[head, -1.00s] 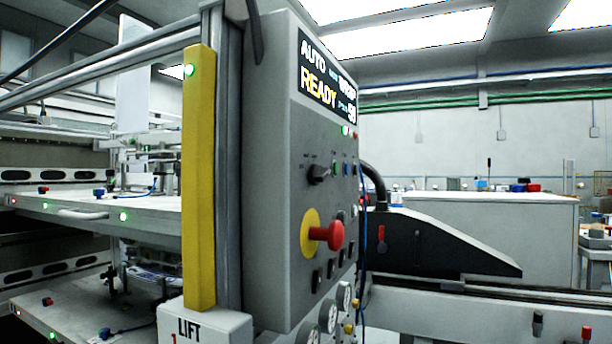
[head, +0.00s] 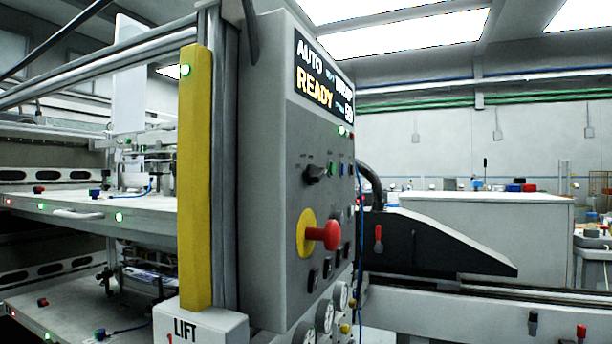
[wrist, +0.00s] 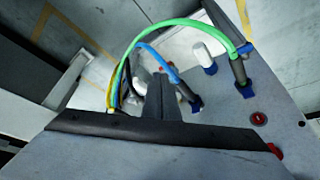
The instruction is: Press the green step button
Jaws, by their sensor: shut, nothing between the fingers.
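The grey control panel (head: 262,200) stands upright in the middle of the head view, its button face turned steeply to the right. A small green button (head: 332,169) sits on that face, right of a dark selector knob (head: 315,173) and left of a small blue button (head: 342,169). I cannot read its label. In the wrist view my gripper (wrist: 160,86) shows as dark, shut fingers above a black edge, with nothing held. The green button is not recognisable there. My gripper is not in the head view, so its distance from the button cannot be told.
A red mushroom button (head: 325,235) on a yellow disc juts from the panel below the green button. The screen (head: 325,85) reads AUTO and READY. A yellow post (head: 195,180) stands left of the panel. Green (wrist: 185,27) and blue cables arch close to my gripper.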

